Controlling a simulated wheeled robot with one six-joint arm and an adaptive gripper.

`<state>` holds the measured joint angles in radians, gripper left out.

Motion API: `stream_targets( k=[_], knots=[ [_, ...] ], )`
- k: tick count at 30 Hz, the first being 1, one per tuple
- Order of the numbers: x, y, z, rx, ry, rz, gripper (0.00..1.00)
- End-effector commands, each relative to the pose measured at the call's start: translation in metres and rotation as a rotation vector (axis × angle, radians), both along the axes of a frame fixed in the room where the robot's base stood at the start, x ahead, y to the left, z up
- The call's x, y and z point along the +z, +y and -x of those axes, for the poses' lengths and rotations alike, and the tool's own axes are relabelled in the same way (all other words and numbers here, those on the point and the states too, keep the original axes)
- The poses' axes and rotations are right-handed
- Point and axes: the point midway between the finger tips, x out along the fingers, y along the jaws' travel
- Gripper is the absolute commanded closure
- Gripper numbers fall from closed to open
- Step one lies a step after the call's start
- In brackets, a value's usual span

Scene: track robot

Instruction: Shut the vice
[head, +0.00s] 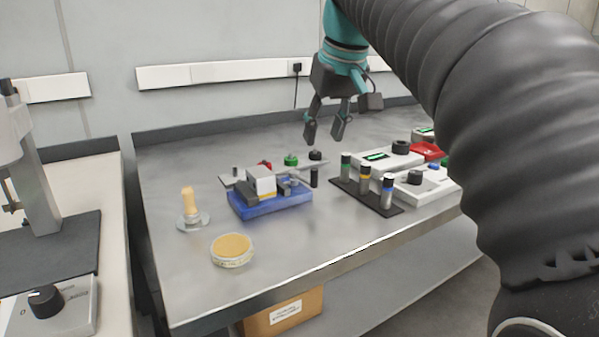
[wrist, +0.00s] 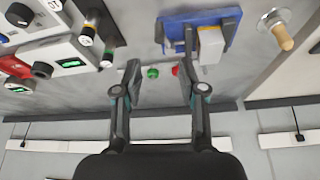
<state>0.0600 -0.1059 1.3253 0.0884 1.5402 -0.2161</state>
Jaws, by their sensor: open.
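The vice (head: 270,205) has a blue base and stands on the steel bench; it also shows at the top of the wrist view (wrist: 178,22). A pale block (head: 262,180) sits at its grey jaw; whether it is gripped I cannot tell. A small black upright piece (head: 314,177) stands at the vice's right end; I cannot tell whether it is joined to it. My gripper (head: 325,128) is open and empty, above and behind the vice, touching nothing. Its two fingers are spread apart in the wrist view (wrist: 159,72).
A dark rack (head: 375,203) with several capped vials stands right of the vice, with white instruments (head: 435,190) behind it. A round yellow dish (head: 232,249) and a wooden-handled tool (head: 189,204) are left. Red and green knobs (head: 291,160) lie behind.

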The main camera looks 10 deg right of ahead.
Motion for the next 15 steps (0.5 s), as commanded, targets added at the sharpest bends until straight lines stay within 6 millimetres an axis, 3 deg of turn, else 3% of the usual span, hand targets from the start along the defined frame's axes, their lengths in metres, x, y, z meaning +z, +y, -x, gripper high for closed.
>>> stream_targets(
  k=[6, 15],
  knots=[
    [-0.042, 0.002, -0.016, -0.001, 0.003, -0.001, 0.59],
    [-0.084, 0.004, -0.034, -0.003, 0.001, -0.002, 0.59]
  ],
)
